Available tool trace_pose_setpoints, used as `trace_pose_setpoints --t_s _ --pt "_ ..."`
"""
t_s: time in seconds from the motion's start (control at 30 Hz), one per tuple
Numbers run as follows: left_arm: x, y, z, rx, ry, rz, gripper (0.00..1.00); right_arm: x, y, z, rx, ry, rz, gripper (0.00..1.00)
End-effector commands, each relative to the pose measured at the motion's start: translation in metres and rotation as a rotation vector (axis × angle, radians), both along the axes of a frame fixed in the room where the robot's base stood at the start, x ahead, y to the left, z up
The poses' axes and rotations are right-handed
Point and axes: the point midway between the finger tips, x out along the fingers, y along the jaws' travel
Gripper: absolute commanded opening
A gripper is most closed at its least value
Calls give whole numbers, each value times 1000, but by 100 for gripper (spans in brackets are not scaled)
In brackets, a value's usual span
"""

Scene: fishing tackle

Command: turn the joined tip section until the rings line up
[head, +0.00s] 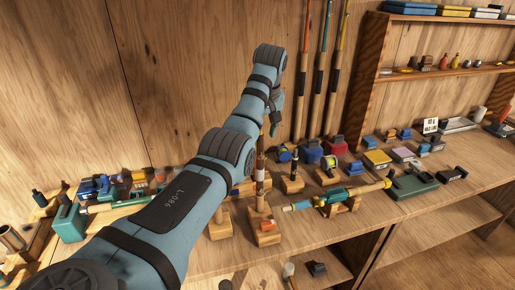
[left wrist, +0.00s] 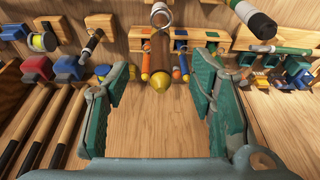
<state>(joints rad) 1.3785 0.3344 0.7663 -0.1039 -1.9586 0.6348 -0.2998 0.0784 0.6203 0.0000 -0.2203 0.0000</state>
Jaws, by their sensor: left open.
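A brown rod (head: 260,170) with pale bands stands upright in a wooden block (head: 268,239) on the bench. Its top lies close to my left gripper (head: 271,118). In the left wrist view my left gripper (left wrist: 162,100) is open, its green pads apart. The yellow end of a brown rod (left wrist: 160,82) shows between and just beyond the pads, touching neither. A shiny pale ring (left wrist: 162,14) shows at the top of that view, past the rod. I cannot tell how the rings are aligned. My right gripper is out of view.
A teal and yellow rod piece (head: 340,197) lies on a wooden stand to the right. Several long rods (head: 315,85) lean on the back wall. Reels (head: 330,164), boxes (head: 377,159) and a green case (head: 413,184) crowd the bench. Shelves (head: 440,70) stand at right.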

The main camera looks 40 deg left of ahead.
Motion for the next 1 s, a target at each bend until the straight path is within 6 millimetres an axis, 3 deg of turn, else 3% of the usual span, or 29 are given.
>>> trace_pose_setpoints --t_s 0.23,0.7,1.0 --pt "0 0 6 0 -2 -1 50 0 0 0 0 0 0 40" --pt "0 0 69 0 -1 -1 50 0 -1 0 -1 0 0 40" --pt "0 0 70 -1 1 -2 50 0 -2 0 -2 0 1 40"
